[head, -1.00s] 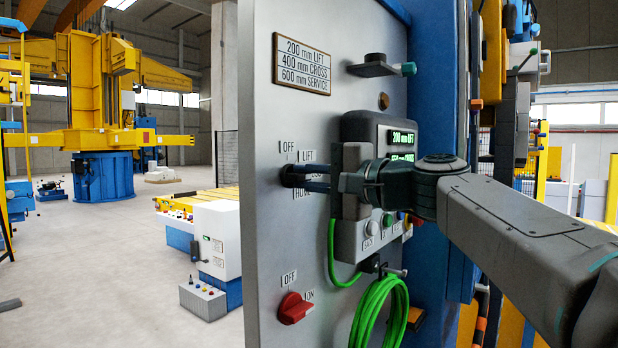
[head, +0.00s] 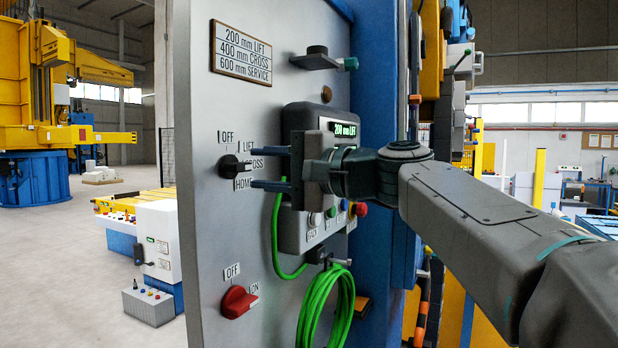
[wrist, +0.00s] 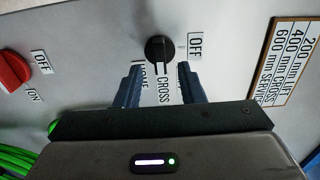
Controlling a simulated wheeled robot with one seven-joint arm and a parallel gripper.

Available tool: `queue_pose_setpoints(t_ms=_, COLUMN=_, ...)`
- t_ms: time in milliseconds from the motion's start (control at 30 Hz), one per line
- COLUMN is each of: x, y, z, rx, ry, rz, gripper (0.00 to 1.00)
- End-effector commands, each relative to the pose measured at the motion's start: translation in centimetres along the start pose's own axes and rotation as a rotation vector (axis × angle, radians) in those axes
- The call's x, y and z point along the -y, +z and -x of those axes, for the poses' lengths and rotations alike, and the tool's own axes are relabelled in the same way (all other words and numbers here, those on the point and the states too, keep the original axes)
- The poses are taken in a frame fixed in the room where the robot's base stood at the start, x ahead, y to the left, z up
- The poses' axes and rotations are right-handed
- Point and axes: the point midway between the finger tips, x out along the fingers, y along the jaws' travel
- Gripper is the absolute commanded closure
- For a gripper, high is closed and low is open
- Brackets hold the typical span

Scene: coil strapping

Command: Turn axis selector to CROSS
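The axis selector (head: 230,167) is a black knob on the grey panel, ringed by labels OFF, LIFT, CROSS and HOME. Its handle points right, toward the CROSS label (head: 250,163). In the wrist view the knob (wrist: 159,46) shows its handle pointing down at CROSS (wrist: 163,92). My gripper (head: 258,167) is open, its two blue fingers spread apart and empty. The fingertips are just off the knob, on the CROSS side, not touching it as far as I can see. In the wrist view the right finger partly hides the LIFT label.
A red OFF/ON switch (head: 238,301) sits lower on the panel. A control box (head: 300,125) with a green display and buttons stands behind my gripper, with a coiled green cable (head: 325,305) below. A dark bracket (head: 316,60) juts out above. Open floor lies left.

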Motion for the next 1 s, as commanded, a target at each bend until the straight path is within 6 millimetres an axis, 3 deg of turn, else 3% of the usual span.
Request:
queue_pose_setpoints(t_ms=200, x=-0.4, y=0.0, z=5.3, rx=-0.004, ry=-0.001, rz=0.001, gripper=0.65)
queue_pose_setpoints(t_ms=433, x=-0.2, y=-0.1, z=9.1, rx=-0.004, ry=0.000, rz=-0.001, gripper=0.65)
queue_pose_setpoints(t_ms=633, x=-0.1, y=0.0, z=10.2, rx=-0.002, ry=0.001, rz=0.000, gripper=0.65)
queue_pose_setpoints(t_ms=1000, x=-0.1, y=0.0, z=10.2, rx=-0.001, ry=0.001, rz=-0.001, gripper=0.65)
